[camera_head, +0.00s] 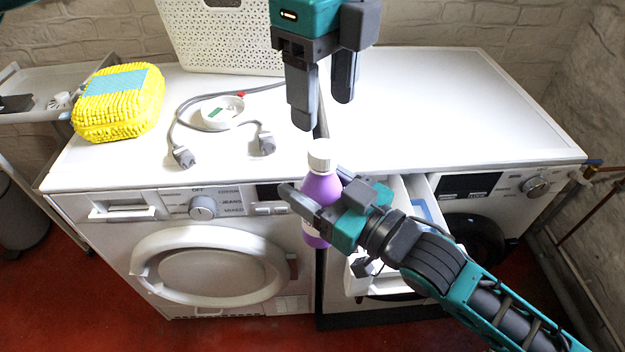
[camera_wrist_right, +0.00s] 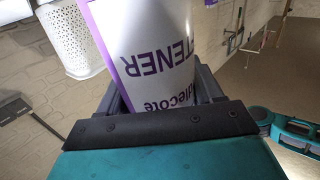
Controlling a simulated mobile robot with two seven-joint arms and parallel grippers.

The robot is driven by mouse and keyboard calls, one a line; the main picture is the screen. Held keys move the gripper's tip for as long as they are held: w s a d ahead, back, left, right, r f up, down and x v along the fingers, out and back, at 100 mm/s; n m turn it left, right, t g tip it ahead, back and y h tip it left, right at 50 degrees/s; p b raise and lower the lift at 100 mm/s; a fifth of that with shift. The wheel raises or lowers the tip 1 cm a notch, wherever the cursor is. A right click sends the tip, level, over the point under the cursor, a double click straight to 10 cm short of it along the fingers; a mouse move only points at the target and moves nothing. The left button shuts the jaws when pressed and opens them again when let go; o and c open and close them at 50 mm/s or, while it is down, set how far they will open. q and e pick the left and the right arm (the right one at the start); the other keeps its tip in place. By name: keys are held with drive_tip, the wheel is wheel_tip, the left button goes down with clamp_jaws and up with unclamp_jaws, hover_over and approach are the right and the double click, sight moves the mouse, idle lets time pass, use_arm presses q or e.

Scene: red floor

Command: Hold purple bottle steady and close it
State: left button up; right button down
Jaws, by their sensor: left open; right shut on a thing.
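The purple bottle (camera_head: 322,187) is upright in front of the washing machines in the head view, with a white cap (camera_head: 319,155) on its top. I cannot tell whether the cap is tight. My right gripper (camera_head: 311,196) is shut around the bottle's body and hides part of it. In the right wrist view the bottle's white and purple label (camera_wrist_right: 150,60) fills the space between the fingers. My left gripper (camera_head: 323,115) is open and empty, pointing down above the cap and apart from it.
Two white washing machines (camera_head: 450,120) stand side by side, the right one with an open drawer (camera_head: 418,195). On top are a yellow sponge-like object (camera_head: 120,103), a grey cable (camera_head: 182,154) and a white basket (camera_head: 220,40). The right machine's top is clear.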

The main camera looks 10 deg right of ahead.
sight(323, 148)
use_arm(q)
wheel_tip(323, 148, down, 7)
drive_tip(key=shift+f, duration=0.1)
idle(0.3)
